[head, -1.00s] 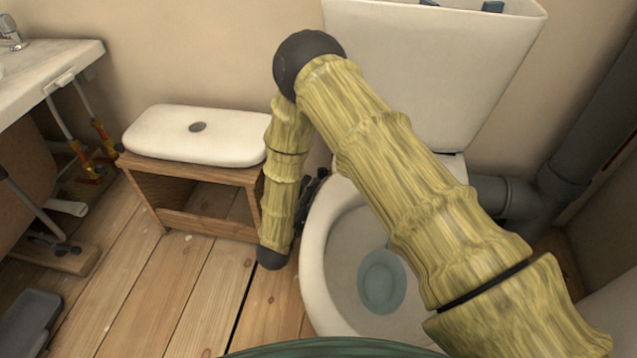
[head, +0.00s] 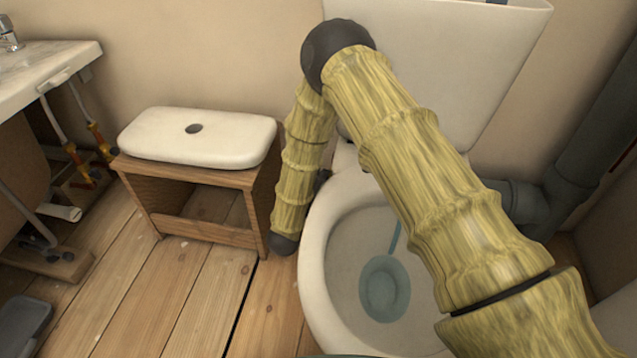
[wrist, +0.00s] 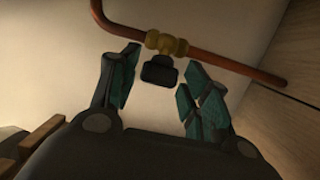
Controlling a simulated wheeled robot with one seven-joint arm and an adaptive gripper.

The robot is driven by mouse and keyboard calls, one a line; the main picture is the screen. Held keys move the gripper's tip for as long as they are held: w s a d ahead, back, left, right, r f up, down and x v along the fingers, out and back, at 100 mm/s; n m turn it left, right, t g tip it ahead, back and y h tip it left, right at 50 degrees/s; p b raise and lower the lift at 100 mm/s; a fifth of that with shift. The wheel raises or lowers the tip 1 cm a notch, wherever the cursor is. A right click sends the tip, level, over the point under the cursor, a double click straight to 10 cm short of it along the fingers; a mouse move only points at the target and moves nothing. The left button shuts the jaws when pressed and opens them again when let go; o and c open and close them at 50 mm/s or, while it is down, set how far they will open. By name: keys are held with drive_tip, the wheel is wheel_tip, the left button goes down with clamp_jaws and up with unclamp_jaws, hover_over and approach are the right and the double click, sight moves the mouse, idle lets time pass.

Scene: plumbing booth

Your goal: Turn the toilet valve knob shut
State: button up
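In the wrist view, the toilet valve is a brass body (wrist: 166,43) on a copper pipe, with a dark, blocky knob (wrist: 159,71) facing my gripper. My gripper (wrist: 155,85) is open. Its teal-padded fingers stand on either side of the knob, one on the left and a split pair on the right. A gap of pale wall shows between the fingers and the knob, and I see no contact. In the head view, the toilet (head: 312,245) is at centre right. My arm hides the valve and gripper there.
The copper pipe (wrist: 230,65) slants across the wall. A wooden stool (head: 190,172) holding a white cistern lid (head: 200,150) stands left of the toilet. A sink (head: 45,75) is at far left, grey drain pipes (head: 570,170) at right. Floorboards (head: 190,290) in front are clear.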

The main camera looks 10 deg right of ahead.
drive_tip(key=c, duration=0.5)
drive_tip(key=shift+p, duration=0.35)
drive_tip(key=shift+a+m+t+h+p, duration=0.1)
drive_tip(key=shift+m+t+h+p, duration=0.2)
drive_tip(key=shift+m+t+p, duration=0.15)
drive_tip(key=shift+w+f+m+t+h+p, duration=0.1)
drive_tip(key=shift+f+m+t+h+p, duration=0.15)
drive_tip(key=shift+m+h, duration=0.9)
drive_tip(key=shift+w+f+m+t+h+p, duration=0.1)
drive_tip(key=shift+f+m+t+h+p, duration=0.25)
drive_tip(key=shift+m+h, duration=0.8)
drive_tip(key=shift+f+m+t+h+p, duration=0.15)
drive_tip(key=shift+m+h+p, duration=0.35)
drive_tip(key=shift+m, duration=1.15)
drive_tip(key=shift+r, duration=0.1)
